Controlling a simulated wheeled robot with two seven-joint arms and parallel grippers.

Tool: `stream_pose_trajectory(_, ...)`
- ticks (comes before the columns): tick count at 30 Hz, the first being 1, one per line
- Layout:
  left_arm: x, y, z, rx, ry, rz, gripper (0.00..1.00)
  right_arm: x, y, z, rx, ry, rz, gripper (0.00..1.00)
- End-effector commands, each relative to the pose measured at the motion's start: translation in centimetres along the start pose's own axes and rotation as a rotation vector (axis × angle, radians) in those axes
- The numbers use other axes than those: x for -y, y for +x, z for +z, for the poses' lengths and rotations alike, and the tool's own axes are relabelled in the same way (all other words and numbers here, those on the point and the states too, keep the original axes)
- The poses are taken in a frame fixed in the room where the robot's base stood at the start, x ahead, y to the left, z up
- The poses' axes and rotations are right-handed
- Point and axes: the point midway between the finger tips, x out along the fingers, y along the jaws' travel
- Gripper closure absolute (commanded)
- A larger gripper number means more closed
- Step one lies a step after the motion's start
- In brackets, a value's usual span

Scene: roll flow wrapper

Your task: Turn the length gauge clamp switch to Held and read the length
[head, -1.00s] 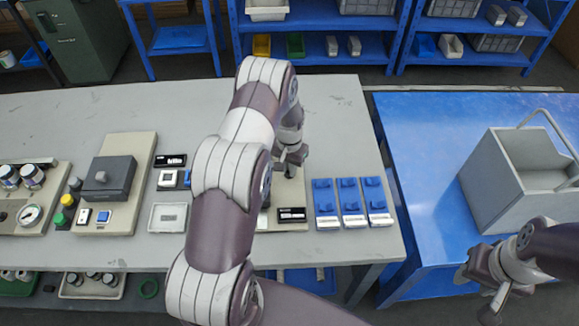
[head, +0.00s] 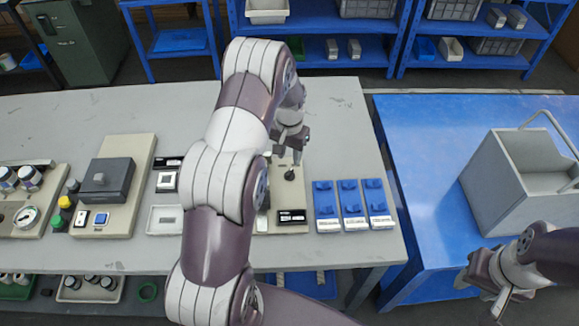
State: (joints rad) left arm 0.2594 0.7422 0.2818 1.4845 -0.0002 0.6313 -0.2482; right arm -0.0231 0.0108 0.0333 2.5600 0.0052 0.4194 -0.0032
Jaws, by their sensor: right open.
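The length gauge panel (head: 299,192) is a beige plate near the right end of the grey bench. A small black clamp switch knob (head: 290,174) shows on it. A black display (head: 292,216) with white characters, too small to read, sits at the panel's front edge. My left gripper (head: 288,154) hangs just behind and above the knob and appears apart from it. Its jaw gap is too small to judge. My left arm hides the panel's left part. My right gripper (head: 482,292) is open and empty at the lower right, in front of the blue table.
Several blue-and-white packs (head: 352,205) stand right of the panel. A grey handled crate (head: 490,195) is on the blue table (head: 415,150). Left of my arm are a white tray (head: 165,219) and a button panel (head: 120,215). The rear bench is clear.

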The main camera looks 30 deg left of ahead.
Motion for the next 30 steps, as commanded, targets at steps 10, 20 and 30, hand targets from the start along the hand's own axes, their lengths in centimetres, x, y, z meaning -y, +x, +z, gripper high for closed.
stream_pose_trajectory(10, 0.0, -5.4, 0.0, 0.001, 0.0, 0.0, 0.61, 0.0, 0.9, 0.1, 0.0, 0.0, 0.0, 0.57)
stream_pose_trajectory(20, 0.0, -5.6, 0.0, 0.001, 0.0, 0.0, 0.61, 0.0, 0.9, 0.1, 0.0, 0.0, 0.0, 0.57)
stream_pose_trajectory(30, -2.2, -4.7, 5.1, 0.014, -0.105, 0.004, 0.61, 0.0, 0.9, 0.1, 0.0, 0.0, 0.0, 0.57)
